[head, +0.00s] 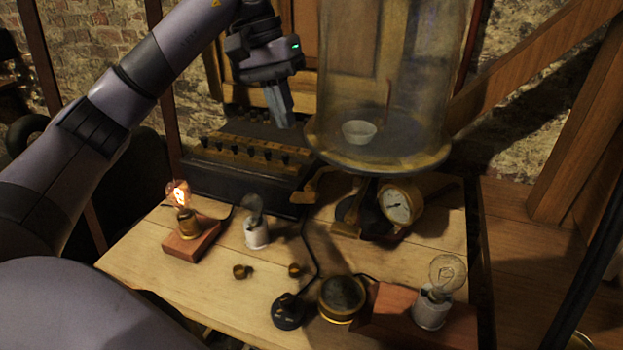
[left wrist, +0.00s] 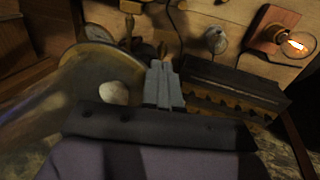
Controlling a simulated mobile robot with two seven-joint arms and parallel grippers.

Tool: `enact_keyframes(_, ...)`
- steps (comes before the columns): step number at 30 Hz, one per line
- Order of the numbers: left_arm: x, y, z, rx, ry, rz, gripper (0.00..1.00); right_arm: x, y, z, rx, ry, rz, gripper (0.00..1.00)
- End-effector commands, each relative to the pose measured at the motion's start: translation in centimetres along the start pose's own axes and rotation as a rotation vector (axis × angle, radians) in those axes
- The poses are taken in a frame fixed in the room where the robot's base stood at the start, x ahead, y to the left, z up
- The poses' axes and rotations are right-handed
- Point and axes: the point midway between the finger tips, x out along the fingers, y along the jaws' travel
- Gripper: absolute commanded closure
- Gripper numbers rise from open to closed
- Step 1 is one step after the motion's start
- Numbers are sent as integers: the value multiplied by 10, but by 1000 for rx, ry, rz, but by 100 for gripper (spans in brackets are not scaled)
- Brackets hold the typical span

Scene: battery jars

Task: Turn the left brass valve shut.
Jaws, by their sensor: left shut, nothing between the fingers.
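A brass piece that looks like the left valve (head: 312,186) sits at the left under the glass jar (head: 345,80). Its handle position is too dark to read. In the left wrist view a brass fitting (left wrist: 130,7) shows at the top, beyond the fingers; I cannot tell whether it is the same piece. My left gripper (head: 285,118) is shut and empty, pointing down above the dark rack and left of the jar. It is apart from the brass piece. Its closed fingers also show in the left wrist view (left wrist: 162,72). My right gripper is not in view.
A white cup (head: 359,132) stands inside the jar. A pressure gauge (head: 398,204) is below it. A dark rack (head: 235,185) stands at the back left. A lit bulb (head: 179,194), an unlit bulb (head: 447,272) and small brass knobs occupy the wooden table (head: 215,300).

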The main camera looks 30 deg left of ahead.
Motion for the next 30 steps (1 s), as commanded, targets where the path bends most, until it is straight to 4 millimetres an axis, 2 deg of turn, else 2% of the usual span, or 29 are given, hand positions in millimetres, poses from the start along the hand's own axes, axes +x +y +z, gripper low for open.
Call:
enact_keyframes(10, 53, 1, 1, -1, -6, 3, 100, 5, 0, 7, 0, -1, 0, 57)
enact_keyframes(21, 117, 2, 1, -1, -5, 4, 100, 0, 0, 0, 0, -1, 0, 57)
enact_keyframes(25, 130, 2, 1, -1, -3, 4, 100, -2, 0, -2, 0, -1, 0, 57)
enact_keyframes(30, 136, 2, 0, -1, -1, 5, 100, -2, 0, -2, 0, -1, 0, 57)
